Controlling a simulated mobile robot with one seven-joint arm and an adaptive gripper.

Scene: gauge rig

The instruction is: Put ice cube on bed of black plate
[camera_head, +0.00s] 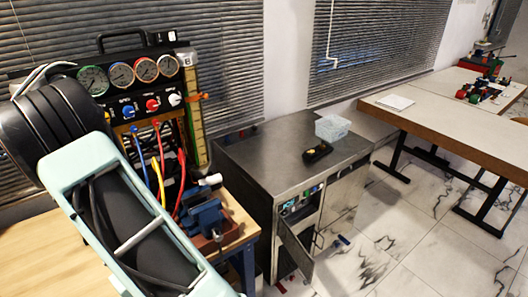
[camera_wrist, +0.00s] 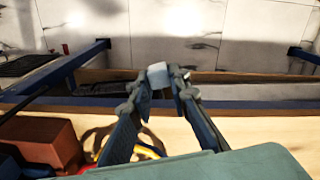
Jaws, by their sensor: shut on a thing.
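My gripper (camera_wrist: 158,84) is shut on a small whitish cube, the ice cube (camera_wrist: 157,75), at its fingertips in the wrist view. The cube is above the front edge of a wooden bench. In the head view my pale green arm fills the lower left, and I cannot make out the gripper or the held cube. A small black object (camera_head: 317,153) with a yellow spot on it lies on the metal cabinet. I cannot tell whether it is the black plate, and no other clear black plate shows.
A gauge panel (camera_head: 133,76) with coloured hoses stands behind my arm. A blue vise (camera_head: 206,217) sits on the wooden bench. The metal cabinet (camera_head: 255,158) holds a clear tub (camera_head: 332,127); its lower door (camera_head: 296,252) hangs open. A long table (camera_head: 450,135) stands right, with bare floor in front.

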